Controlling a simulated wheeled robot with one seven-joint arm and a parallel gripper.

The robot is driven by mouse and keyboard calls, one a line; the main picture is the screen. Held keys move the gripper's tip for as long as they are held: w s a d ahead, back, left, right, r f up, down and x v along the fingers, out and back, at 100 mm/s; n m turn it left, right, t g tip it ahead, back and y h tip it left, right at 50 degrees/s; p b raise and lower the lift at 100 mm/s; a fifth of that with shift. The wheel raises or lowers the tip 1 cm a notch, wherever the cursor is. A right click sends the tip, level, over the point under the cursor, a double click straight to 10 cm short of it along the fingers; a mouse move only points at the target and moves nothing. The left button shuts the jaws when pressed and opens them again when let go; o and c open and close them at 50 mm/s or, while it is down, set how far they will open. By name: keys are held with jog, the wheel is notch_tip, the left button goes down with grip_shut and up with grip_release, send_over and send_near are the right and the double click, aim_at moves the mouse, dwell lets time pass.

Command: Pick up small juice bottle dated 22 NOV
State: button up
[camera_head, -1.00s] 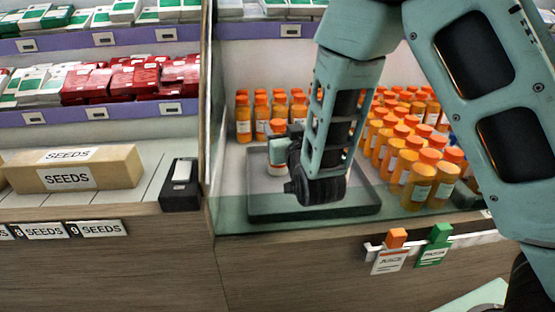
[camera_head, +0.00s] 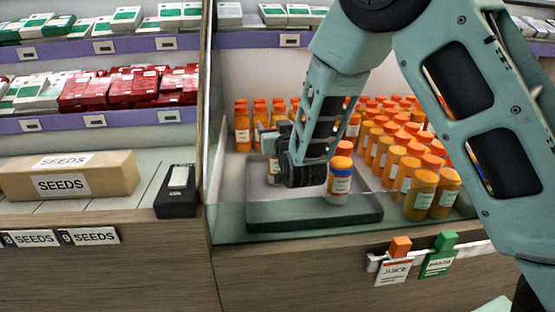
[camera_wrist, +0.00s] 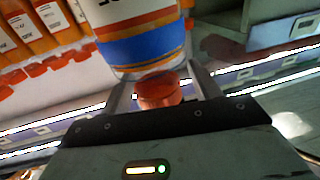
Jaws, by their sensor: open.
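My gripper (camera_head: 282,143) is open above the dark tray (camera_head: 262,216). In the wrist view, its fingers (camera_wrist: 160,76) stand on either side of an orange cap (camera_wrist: 160,92). A bottle with a white label and an orange and blue band (camera_wrist: 140,45) shows there, cut off by the top edge. In the head view, a bottle with an orange cap and blue band (camera_head: 340,182) stands upright on the tray, right of my gripper. Another labelled bottle (camera_head: 271,167) is partly hidden beside my gripper. I cannot read any date, nor tell which bottle the wrist view shows.
Rows of orange juice bottles (camera_head: 424,192) crowd the right of the case, and more (camera_head: 242,128) stand at the back left. A glass panel and wood counter front (camera_head: 300,265) edge the case. A SEEDS box (camera_head: 70,178) and a black device (camera_head: 178,190) sit left.

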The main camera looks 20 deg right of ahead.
grip_shut()
jog(key=shift+r, duration=0.1)
